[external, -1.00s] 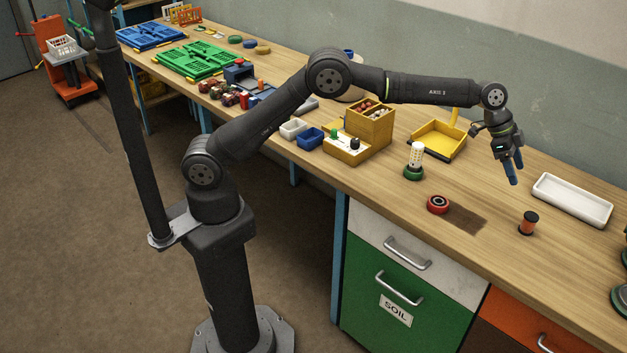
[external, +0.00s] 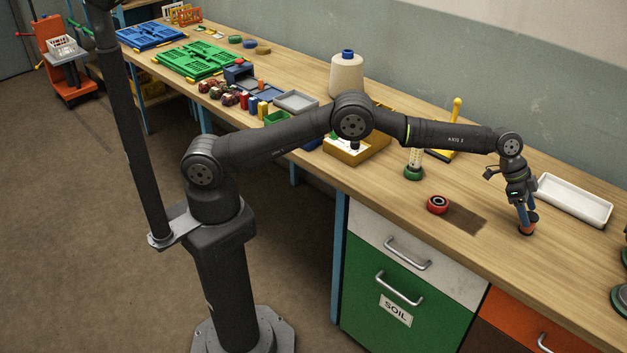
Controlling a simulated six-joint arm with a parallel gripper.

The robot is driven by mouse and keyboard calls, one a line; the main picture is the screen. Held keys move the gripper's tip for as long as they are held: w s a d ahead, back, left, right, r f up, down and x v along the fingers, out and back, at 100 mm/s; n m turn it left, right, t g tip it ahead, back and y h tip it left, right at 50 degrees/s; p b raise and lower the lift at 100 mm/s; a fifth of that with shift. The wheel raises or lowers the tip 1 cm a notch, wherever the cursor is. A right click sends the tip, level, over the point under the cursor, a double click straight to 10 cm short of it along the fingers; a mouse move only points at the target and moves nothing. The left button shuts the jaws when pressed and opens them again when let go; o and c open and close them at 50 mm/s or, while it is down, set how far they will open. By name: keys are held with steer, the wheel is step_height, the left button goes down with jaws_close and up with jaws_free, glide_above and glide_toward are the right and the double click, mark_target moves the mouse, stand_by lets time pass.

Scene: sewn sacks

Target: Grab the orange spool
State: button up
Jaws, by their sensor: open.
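The orange spool (external: 527,230) stands upright on the wooden bench near its front edge, right of the brown patch. It has dark ends and an orange middle. My gripper (external: 526,220) points down at the spool, its blue fingers at the spool's upper part. The jaws are open, and the fingers partly hide the spool. I cannot tell from this view whether they touch it.
A red ring-shaped roll (external: 438,204) and a brown patch (external: 466,219) lie to the left. A white tray (external: 574,200) lies behind on the right. A green-based post (external: 413,172) stands further left. Green-and-grey items (external: 622,297) sit at the right edge.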

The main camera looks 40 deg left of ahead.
mark_target(529, 214)
steer(key=shift+x, duration=1.7)
steer(key=shift+s, duration=0.1)
steer(key=c, duration=1.1)
steer(key=shift+o, duration=0.2)
steer(key=shift+r, duration=0.1)
